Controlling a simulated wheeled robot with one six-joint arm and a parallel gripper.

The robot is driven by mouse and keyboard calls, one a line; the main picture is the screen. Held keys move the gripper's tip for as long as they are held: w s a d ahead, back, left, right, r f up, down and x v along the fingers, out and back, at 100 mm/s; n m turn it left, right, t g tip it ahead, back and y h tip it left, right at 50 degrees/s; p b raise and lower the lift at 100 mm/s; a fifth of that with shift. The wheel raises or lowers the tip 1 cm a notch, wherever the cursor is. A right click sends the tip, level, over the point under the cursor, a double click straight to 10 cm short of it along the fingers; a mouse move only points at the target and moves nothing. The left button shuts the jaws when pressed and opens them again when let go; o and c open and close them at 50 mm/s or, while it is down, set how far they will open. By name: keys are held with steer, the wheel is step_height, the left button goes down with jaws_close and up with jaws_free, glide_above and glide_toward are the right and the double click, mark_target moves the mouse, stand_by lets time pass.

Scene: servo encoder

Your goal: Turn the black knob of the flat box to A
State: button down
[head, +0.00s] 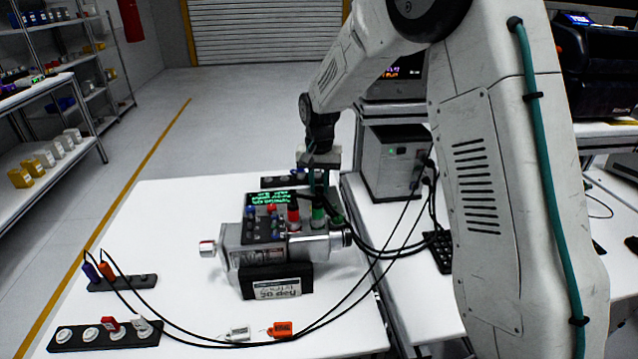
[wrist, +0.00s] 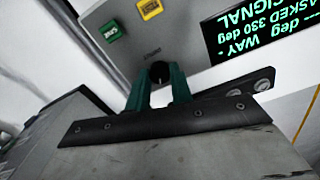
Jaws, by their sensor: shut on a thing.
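The flat box (wrist: 190,32) shows in the wrist view as a grey panel with a lit display (wrist: 262,28). The green-lettered display also shows in the head view (head: 268,198). The small black knob (wrist: 159,72) sits between the two teal fingers of my gripper (wrist: 160,84), which are shut on it. A small dark label lies just beyond the knob; I cannot read it or tell which mark the knob points to. In the head view my gripper (head: 318,183) points down behind the metal servo unit (head: 260,258), and the knob is hidden.
A green button (wrist: 110,31) and a yellow button (wrist: 149,9) sit on the panel near the fingers. Red and green plugs (head: 317,214) stand close to my gripper. Black cables (head: 375,268) loop over the right of the table.

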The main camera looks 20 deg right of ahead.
mark_target(319, 187)
steer(key=n, duration=0.4)
steer(key=shift+n, duration=0.3)
stand_by(0.3)
steer(key=shift+r, duration=0.1)
steer(key=c, duration=1.2)
jaws_free()
steer(key=shift+c, duration=0.2)
step_height(319, 187, up, 8)
steer(key=shift+f, duration=0.1)
